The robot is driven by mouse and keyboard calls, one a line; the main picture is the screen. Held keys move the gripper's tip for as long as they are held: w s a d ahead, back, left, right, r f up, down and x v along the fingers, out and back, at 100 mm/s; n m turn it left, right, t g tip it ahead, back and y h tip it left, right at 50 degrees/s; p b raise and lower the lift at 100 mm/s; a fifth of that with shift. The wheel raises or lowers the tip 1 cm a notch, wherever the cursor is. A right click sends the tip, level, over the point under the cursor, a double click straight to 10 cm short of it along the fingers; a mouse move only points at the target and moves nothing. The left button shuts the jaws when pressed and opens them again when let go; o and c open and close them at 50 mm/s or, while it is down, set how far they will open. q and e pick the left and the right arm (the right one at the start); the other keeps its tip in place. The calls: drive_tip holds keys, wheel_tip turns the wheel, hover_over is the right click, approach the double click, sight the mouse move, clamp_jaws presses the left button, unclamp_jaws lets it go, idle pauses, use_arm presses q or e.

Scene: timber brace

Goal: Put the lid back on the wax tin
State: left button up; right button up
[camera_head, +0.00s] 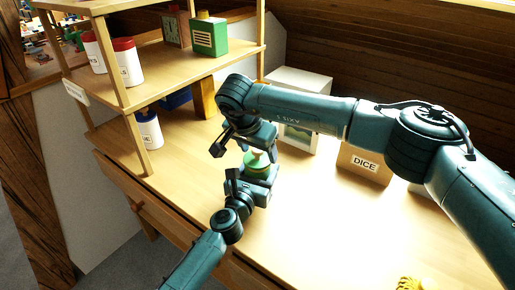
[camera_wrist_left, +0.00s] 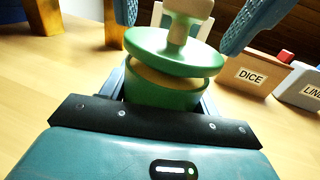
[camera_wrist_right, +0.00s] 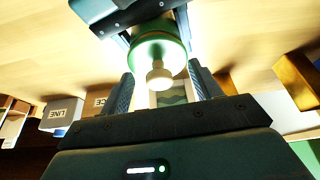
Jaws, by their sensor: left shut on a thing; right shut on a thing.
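The green wax tin (camera_wrist_left: 165,98) is upright between the fingers of my left gripper (camera_head: 256,184), which is shut on it. The round green lid (camera_wrist_left: 150,45) with its pale knob (camera_wrist_left: 180,30) is just above the tin. It looks tilted, and a cream strip shows between lid and tin on the right in the left wrist view. My right gripper (camera_head: 254,148) comes from above and is shut on the lid, a finger on either side of it. In the right wrist view the knob (camera_wrist_right: 158,76) points toward the camera. Whether the lid touches the tin is hard to tell.
A shelf (camera_head: 165,68) with jars and a green box (camera_head: 209,37) stands on the left. A DICE box (camera_head: 363,163) and a white box (camera_head: 300,85) are behind. The bench (camera_head: 330,225) front right is mostly clear, with a yellow item (camera_head: 408,283) at its edge.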

drive_tip(key=shift+f, duration=0.6)
drive_tip(key=o, duration=1)
drive_tip(key=shift+o, duration=0.2)
drive_tip(key=shift+r, duration=0.1)
use_arm(q)
drive_tip(key=o, duration=1.5)
drive_tip(key=shift+c, duration=0.2)
use_arm(e)
drive_tip(key=v, duration=1.1)
drive_tip(key=shift+r, duration=0.4)
drive_tip(key=shift+s+a, duration=0.1)
